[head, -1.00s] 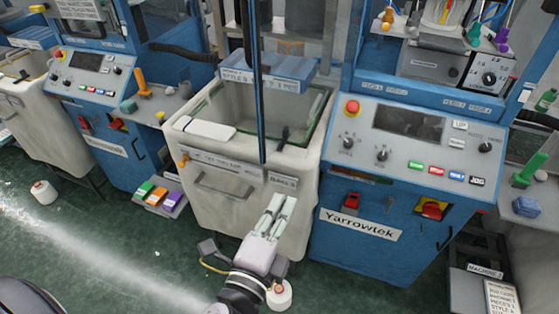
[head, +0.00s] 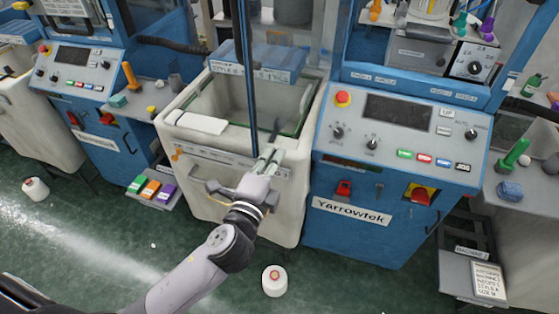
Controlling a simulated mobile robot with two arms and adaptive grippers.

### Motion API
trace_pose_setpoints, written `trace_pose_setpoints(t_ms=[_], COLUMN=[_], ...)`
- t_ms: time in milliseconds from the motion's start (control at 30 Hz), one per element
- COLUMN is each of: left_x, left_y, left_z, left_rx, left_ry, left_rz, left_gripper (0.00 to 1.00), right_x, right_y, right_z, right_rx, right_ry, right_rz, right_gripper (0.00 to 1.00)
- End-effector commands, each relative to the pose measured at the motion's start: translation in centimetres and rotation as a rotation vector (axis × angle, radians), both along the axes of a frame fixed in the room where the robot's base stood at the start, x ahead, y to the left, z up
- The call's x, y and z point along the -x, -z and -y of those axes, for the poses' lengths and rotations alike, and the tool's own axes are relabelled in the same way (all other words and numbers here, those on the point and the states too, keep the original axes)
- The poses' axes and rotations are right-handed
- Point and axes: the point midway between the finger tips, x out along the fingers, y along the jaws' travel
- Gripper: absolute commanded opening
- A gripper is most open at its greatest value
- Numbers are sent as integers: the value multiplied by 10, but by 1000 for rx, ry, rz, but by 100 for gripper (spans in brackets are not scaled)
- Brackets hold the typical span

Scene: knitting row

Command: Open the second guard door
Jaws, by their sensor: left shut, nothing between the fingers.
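A guard door shows as a tall, narrow dark-blue upright (head: 250,85) above the front of the white bin (head: 185,155), between two blue machines. Its lower end is close to the bin's front rim. How far it stands open I cannot tell. A small dark upright piece (head: 277,126), perhaps a handle, shows just to its right. My left gripper (head: 268,154) is shut and empty, fingers pointing up and away, at the bin's front rim just right of the upright's lower end. Whether it touches the door I cannot tell. My right gripper is not in view.
The Yarrowtek machine's control panel (head: 390,130), with a red emergency button (head: 343,98), stands close on the right. Another blue machine (head: 85,85) stands left. A yarn cone (head: 274,280) and a low tray (head: 153,190) are near the floor. The green floor in front is mostly clear.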

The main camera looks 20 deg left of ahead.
Motion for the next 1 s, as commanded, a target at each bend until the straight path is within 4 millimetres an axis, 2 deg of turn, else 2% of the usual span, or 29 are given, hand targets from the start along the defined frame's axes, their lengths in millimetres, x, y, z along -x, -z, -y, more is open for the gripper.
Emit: trace_pose_setpoints(t_ms=[367,567,800,1000], left_x=[-1,-10,-28,-40], left_y=[1,5,3,0], left_z=[-5,-36,-90,-117], left_rx=[-4,-14,-10,-2], left_ry=[8,71,135,136], left_rz=[0,-1,-1,1], left_gripper=[0,0,0,0], right_x=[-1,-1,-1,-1], right_y=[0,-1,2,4], right_z=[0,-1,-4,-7], right_rx=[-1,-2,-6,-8], right_ry=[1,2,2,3], right_rz=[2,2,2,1], right_gripper=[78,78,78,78])
